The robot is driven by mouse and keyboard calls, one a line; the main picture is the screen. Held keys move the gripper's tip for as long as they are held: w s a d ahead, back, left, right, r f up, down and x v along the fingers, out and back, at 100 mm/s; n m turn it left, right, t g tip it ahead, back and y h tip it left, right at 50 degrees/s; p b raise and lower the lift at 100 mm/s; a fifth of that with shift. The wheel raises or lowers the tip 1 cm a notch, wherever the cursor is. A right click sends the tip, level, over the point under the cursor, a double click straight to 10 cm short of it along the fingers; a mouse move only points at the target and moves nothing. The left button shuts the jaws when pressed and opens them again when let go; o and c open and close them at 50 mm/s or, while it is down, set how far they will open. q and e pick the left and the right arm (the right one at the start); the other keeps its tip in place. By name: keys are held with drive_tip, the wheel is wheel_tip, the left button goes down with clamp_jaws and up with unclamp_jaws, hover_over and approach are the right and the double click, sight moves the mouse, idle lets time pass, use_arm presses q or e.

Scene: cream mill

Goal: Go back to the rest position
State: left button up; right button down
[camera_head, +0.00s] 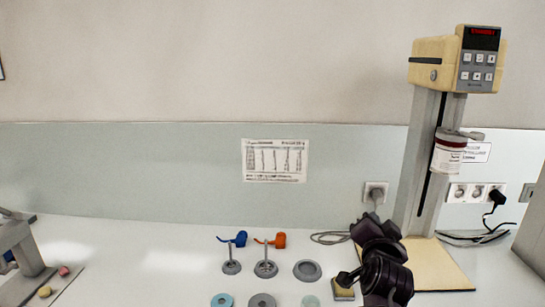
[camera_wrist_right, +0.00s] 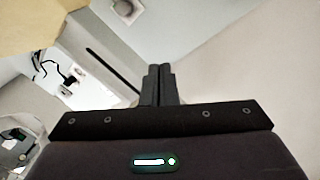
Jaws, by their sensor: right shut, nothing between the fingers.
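My right gripper (camera_head: 366,228) is dark and stands in front of the mill's base at the lower right of the head view. In the right wrist view its two fingers (camera_wrist_right: 159,72) are together with nothing between them. My left gripper is not in the head view. The cream mill (camera_head: 481,60) has a beige head with a red display on a grey column (camera_head: 425,160). A white jar with a dark red band (camera_head: 449,156) is held at the column, apart from my gripper. The arm hides part of the mill's beige base plate (camera_head: 438,268).
A blue tool (camera_head: 236,239) and an orange tool (camera_head: 274,241) rest on small grey stands. A grey ring (camera_head: 307,270) and several discs lie nearby. A small beige block (camera_head: 343,291) is beside my arm. A grey apparatus (camera_head: 25,255) stands left. The left-middle table is clear.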

drive_tip(key=s+a+f+n+g+y, duration=0.1)
drive_tip(key=s+f+n+g, duration=0.2)
drive_tip(key=s+f, duration=0.4)
drive_tip(key=s+a+f+n+g+y, duration=0.1)
drive_tip(key=s+f+n+g+y, duration=0.1)
drive_tip(key=s+f, duration=0.5)
drive_tip(key=s+a+f+n+g+y, duration=0.1)
drive_tip(key=s+f+n+g, duration=0.3)
drive_tip(key=s+f, duration=0.3)
drive_tip(key=shift+s+a+f+n+g+y, duration=0.15)
drive_tip(key=shift+f+y, duration=0.05)
drive_tip(key=shift+f, duration=0.2)
drive_tip(key=shift+s+a+f+n+g+y, duration=0.1)
drive_tip(key=shift+f+n+g+y, duration=0.1)
drive_tip(key=shift+f, duration=0.15)
drive_tip(key=s+f+n+g, duration=0.3)
drive_tip(key=s, duration=0.6)
drive_tip(key=s+f+g, duration=0.2)
drive_tip(key=s+f, duration=0.1)
drive_tip(key=f, duration=2.8)
drive_tip(key=s+d+f, duration=0.2)
drive_tip(key=s+f, duration=0.6)
drive_tip(key=s, duration=0.1)
drive_tip(key=s+d+f, duration=0.2)
drive_tip(key=s+f, duration=0.7)
drive_tip(key=s, duration=0.1)
drive_tip(key=shift+s+f+g+h, duration=0.25)
drive_tip(key=shift+g+h, duration=0.05)
drive_tip(key=shift+g, duration=0.15)
